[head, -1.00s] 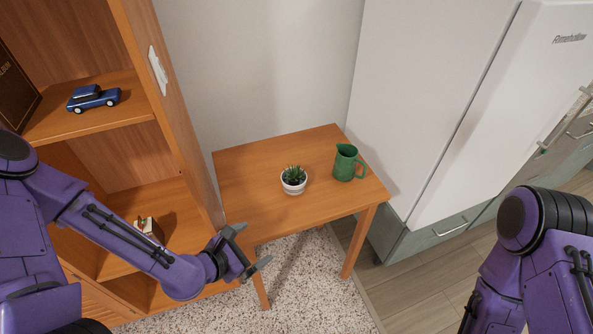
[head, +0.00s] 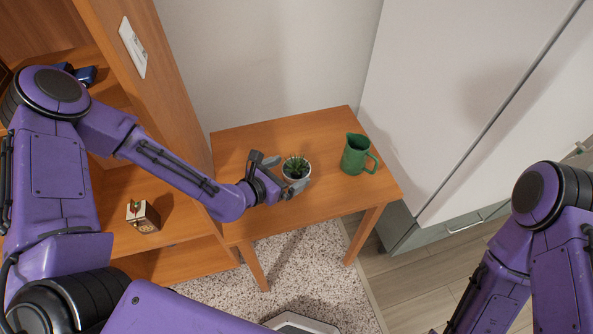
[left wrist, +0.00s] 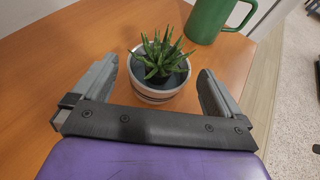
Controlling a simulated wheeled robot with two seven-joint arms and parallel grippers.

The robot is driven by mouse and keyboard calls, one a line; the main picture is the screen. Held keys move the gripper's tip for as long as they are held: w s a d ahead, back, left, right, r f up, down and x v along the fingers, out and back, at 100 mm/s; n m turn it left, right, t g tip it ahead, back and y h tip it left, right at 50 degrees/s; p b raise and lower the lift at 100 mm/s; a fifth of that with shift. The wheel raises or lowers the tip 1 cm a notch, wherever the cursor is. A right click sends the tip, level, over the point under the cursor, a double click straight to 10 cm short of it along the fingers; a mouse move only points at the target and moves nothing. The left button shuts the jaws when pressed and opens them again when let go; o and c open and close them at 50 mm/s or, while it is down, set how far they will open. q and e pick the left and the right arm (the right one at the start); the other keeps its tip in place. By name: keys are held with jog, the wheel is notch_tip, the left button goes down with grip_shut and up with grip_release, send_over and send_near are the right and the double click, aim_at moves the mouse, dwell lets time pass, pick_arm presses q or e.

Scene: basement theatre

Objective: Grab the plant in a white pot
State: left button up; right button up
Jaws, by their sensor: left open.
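The plant (head: 296,167) is a small green succulent in a white pot, standing upright on the wooden table. In the left wrist view the plant (left wrist: 160,54) and its pot (left wrist: 158,92) are just ahead of the palm. My left gripper (head: 281,172) is open at the pot. In the left wrist view its two fingers (left wrist: 156,88) stand on either side of the pot, with a gap on each side. Part of the pot is hidden in the head view by the gripper. My right gripper is out of view; only its arm shows at the right.
A green pitcher (head: 356,156) stands on the table (head: 240,146), right of the plant. A wooden shelf unit (head: 181,125) is close on the left, with a small box (head: 143,217) on it. A white fridge (head: 425,100) stands right of the table.

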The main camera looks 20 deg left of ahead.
pick_arm(q)
jog(key=shift+x, duration=1.25)
jog(key=c, duration=1.2)
jog(key=shift+r, duration=0.1)
